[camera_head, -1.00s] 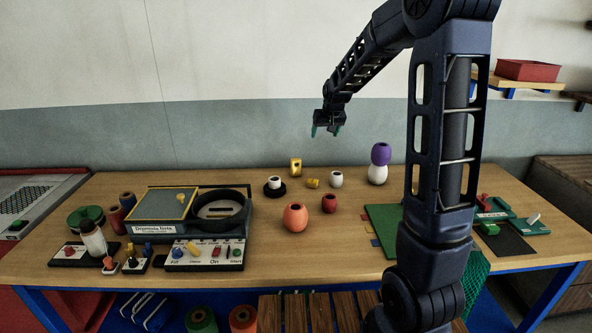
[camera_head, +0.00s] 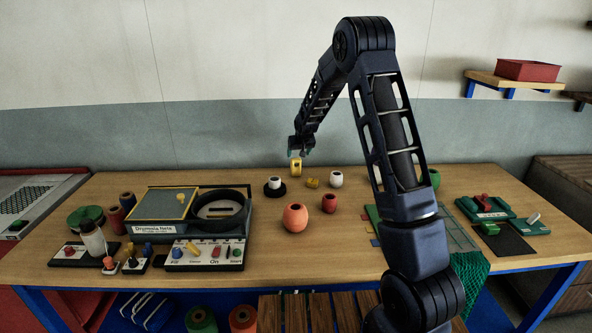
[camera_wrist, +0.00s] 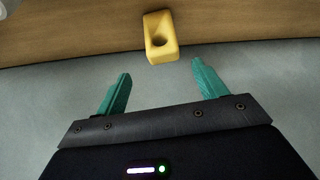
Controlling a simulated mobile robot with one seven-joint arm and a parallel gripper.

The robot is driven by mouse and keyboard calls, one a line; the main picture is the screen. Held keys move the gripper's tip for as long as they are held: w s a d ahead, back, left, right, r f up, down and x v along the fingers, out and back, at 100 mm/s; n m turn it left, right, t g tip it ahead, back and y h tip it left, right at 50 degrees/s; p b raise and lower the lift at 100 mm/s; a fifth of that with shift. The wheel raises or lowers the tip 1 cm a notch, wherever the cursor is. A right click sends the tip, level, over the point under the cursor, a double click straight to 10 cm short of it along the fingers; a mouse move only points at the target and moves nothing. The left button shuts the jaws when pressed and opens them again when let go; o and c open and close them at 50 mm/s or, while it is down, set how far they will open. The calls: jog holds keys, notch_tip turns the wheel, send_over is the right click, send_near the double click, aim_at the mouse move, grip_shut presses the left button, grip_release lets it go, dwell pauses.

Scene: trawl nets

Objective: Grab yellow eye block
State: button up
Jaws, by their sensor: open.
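The yellow eye block (camera_head: 295,167) stands upright near the back edge of the table. In the wrist view the yellow eye block (camera_wrist: 160,37) shows its round hole and lies just beyond the gap between my fingertips. My gripper (camera_head: 301,151) is over the back of the table, close to the block in the picture. In the wrist view my gripper (camera_wrist: 160,72) has its two green fingers spread wide with nothing between them. No contact with the block shows.
A dark machine (camera_head: 150,229) stands to the left. The wall is close behind.

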aim_at(296, 159)
jog(key=shift+a+x, duration=0.15)
jog(key=shift+x, duration=2.1)
jog(key=shift+a+x, duration=0.15)
jog(key=shift+x, duration=2.1)
jog(key=c, duration=1.1)
jog(key=shift+c, duration=0.2)
jog(key=shift+r, duration=0.2)
